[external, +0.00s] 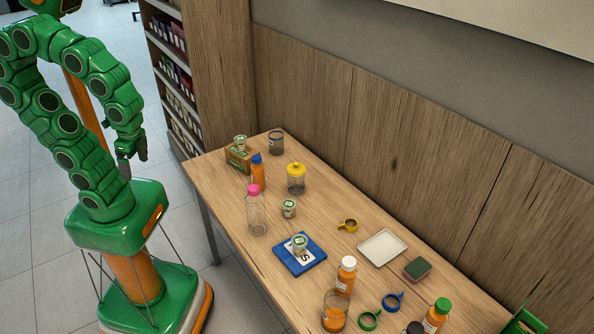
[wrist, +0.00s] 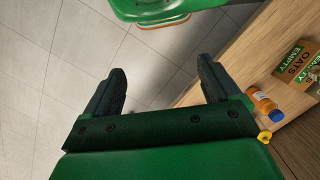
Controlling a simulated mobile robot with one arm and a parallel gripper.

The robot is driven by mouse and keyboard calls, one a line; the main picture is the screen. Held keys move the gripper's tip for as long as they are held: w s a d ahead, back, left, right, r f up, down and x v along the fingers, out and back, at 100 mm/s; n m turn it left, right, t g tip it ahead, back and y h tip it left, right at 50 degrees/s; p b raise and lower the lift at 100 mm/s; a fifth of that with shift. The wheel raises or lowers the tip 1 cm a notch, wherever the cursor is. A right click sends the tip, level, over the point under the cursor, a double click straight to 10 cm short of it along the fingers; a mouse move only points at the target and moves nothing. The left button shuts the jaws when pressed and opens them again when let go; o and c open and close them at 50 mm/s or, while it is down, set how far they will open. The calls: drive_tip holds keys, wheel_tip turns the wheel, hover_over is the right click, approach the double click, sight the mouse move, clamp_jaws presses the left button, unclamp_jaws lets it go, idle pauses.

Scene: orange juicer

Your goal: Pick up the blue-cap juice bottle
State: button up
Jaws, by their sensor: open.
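The blue-cap juice bottle (external: 258,176) stands upright on the table, filled with orange juice, between a brown box and a jar with a yellow lid. It also shows in the wrist view (wrist: 261,101), right of my gripper and partly behind its body. My gripper (external: 131,151) hangs beside the table's left end, off the table and apart from the bottle. In the wrist view my gripper (wrist: 161,75) has its two dark fingers spread wide, with only floor between them.
The pink-cap clear bottle (external: 256,212) stands in front of the blue-cap bottle. The yellow-lid jar (external: 296,182) is to its right, the brown box (external: 239,158) to its left. A blue mat (external: 287,263) lies nearer. A wooden wall panel (external: 340,110) backs the table.

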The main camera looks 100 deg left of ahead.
drive_tip(key=shift+a, duration=0.1)
idle(0.4)
drive_tip(key=w+a+f+g+y, duration=0.2)
drive_tip(key=a+f+y, duration=0.15)
drive_tip(key=a, duration=0.45)
drive_tip(key=w+a+f+g+y, duration=0.2)
drive_tip(key=w+a+y, duration=0.15)
drive_tip(key=a, duration=0.45)
drive_tip(key=m+t+y, duration=0.9)
drive_tip(key=m+y, duration=0.3)
drive_tip(key=m, duration=0.5)
hover_over(256, 182)
drive_tip(key=s+d, duration=0.2)
wheel_tip(256, 182, down, 15)
drive_tip(key=f+m, duration=0.1)
drive_tip(key=f, duration=0.1)
drive_tip(key=f+m+t+h, duration=0.1)
drive_tip(key=f+m, duration=0.1)
drive_tip(key=d+f+m+t, duration=0.1)
drive_tip(key=f, duration=0.2)
drive_tip(key=shift+w+h, duration=0.3)
drive_tip(key=shift+w, duration=0.1)
drive_tip(key=shift+f+m+t, duration=0.5)
drive_tip(key=shift+f, duration=0.15)
drive_tip(key=shift+s+x, duration=0.15)
drive_tip(key=shift+x, duration=1.8)
drive_tip(key=shift+s+x, duration=0.15)
drive_tip(key=shift+x, duration=1.8)
drive_tip(key=shift+a+f, duration=0.1)
